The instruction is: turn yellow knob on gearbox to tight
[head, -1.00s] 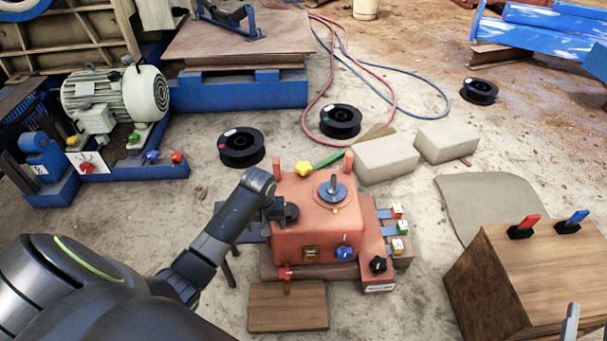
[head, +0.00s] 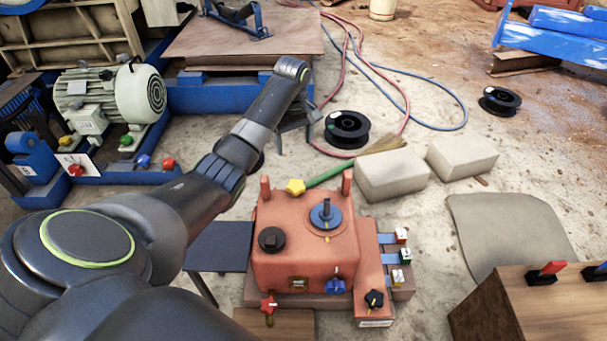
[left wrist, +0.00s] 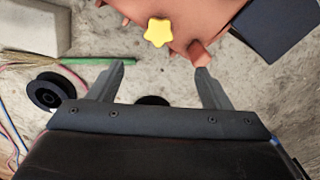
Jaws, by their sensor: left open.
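The yellow star-shaped knob (head: 296,187) sits on the far side of the red gearbox (head: 290,245), between two upright red posts. In the left wrist view the knob (left wrist: 158,32) is near the top, on the edge of the gearbox (left wrist: 195,12). My left gripper (head: 296,137) is beyond the gearbox, on the knob's far side. In the left wrist view its fingers (left wrist: 160,70) are apart with nothing between them, and the knob shows past the fingertips, not touched. My right gripper is not in view.
A red post (left wrist: 201,55) appears close to one fingertip in the left wrist view. A green-handled broom (head: 335,172) lies behind the gearbox, near a black spool (head: 347,130) and pale blocks (head: 390,175).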

